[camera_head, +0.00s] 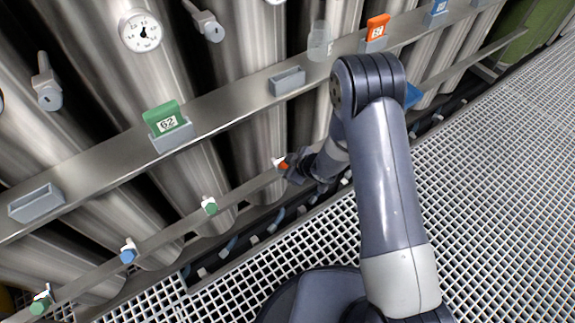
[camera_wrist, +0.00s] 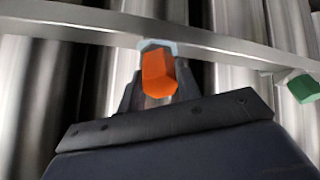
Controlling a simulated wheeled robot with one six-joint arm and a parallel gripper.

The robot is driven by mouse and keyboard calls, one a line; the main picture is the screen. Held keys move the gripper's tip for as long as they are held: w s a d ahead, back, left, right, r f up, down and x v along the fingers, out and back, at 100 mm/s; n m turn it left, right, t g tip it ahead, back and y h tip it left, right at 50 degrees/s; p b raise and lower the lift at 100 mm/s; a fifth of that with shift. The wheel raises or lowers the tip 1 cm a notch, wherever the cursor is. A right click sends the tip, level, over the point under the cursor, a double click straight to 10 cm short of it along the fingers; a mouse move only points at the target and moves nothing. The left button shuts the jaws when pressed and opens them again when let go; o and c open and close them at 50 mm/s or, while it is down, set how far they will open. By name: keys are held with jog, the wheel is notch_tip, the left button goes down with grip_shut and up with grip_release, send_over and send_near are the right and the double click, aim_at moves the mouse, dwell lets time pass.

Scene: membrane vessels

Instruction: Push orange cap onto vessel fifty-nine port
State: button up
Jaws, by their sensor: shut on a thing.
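The orange cap (camera_wrist: 158,72) is between the two dark fingers of my gripper (camera_wrist: 158,84) in the wrist view. Its far end meets a pale port collar (camera_wrist: 153,44) on the lower rail; I cannot tell how deeply it is seated. In the head view the cap (camera_head: 284,166) is a small orange patch at the white port (camera_head: 276,160), partly hidden by my gripper (camera_head: 292,164). An orange number tag (camera_head: 377,27) stands in a holder on the upper rail, its digits too small to read surely.
Other ports on the lower rail (camera_head: 172,229) carry a green cap (camera_head: 210,207), a blue cap (camera_head: 128,255) and another green cap (camera_head: 40,306). A green tag 62 (camera_head: 167,121) and an empty grey holder (camera_head: 287,81) are on the upper rail. Grated floor (camera_head: 490,190) lies open at right.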

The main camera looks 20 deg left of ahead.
jog(key=shift+w+a+f, duration=0.1)
jog(key=shift+f, duration=0.15)
jog(key=o, duration=1.2)
jog(key=shift+c, duration=0.2)
jog(key=p+v, duration=0.2)
jog(key=v, duration=0.9)
jog(key=shift+f, duration=0.2)
jog(key=b+x, duration=0.2)
jog(key=x, duration=0.9)
jog(key=shift+r, duration=0.1)
jog(key=shift+d+r, duration=0.2)
jog(key=shift+r, duration=0.4)
